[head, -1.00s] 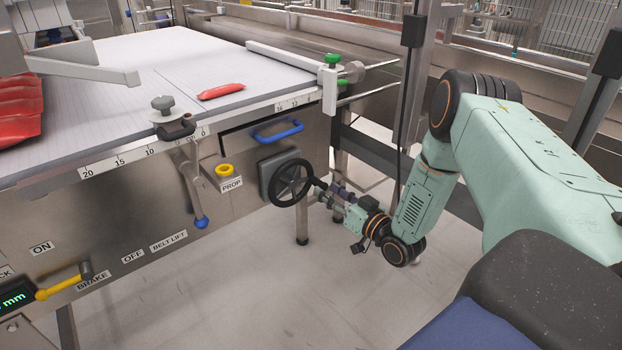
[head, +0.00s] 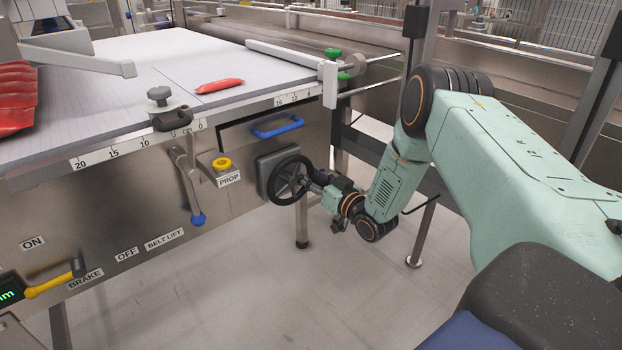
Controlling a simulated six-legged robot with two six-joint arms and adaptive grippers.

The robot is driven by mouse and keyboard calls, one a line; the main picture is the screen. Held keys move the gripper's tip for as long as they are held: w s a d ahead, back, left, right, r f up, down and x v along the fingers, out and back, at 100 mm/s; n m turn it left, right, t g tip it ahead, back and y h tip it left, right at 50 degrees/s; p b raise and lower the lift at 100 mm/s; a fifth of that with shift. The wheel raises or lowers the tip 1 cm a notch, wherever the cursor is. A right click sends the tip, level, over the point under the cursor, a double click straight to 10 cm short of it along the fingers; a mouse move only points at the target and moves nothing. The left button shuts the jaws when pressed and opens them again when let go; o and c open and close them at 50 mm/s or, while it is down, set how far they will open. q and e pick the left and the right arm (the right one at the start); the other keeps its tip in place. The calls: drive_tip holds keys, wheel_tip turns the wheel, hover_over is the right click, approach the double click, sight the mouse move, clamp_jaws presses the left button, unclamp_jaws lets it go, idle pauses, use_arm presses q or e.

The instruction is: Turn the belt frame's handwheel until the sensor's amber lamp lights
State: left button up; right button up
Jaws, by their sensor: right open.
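The black spoked handwheel (head: 273,187) stands on a grey square mount on the front of the steel belt frame (head: 240,195). My right gripper (head: 309,183) is at the wheel's right side, by its crank handle. Its jaws are open, small and dark in the picture, and they hide the handle. I cannot tell whether they touch the wheel or handle. I cannot make out a sensor with an amber lamp in this view. My left gripper is not in view.
A red packet (head: 219,86) lies on the white belt (head: 150,60). The floor in front is clear.

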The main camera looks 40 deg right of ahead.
clamp_jaws()
idle(0.3)
idle(0.5)
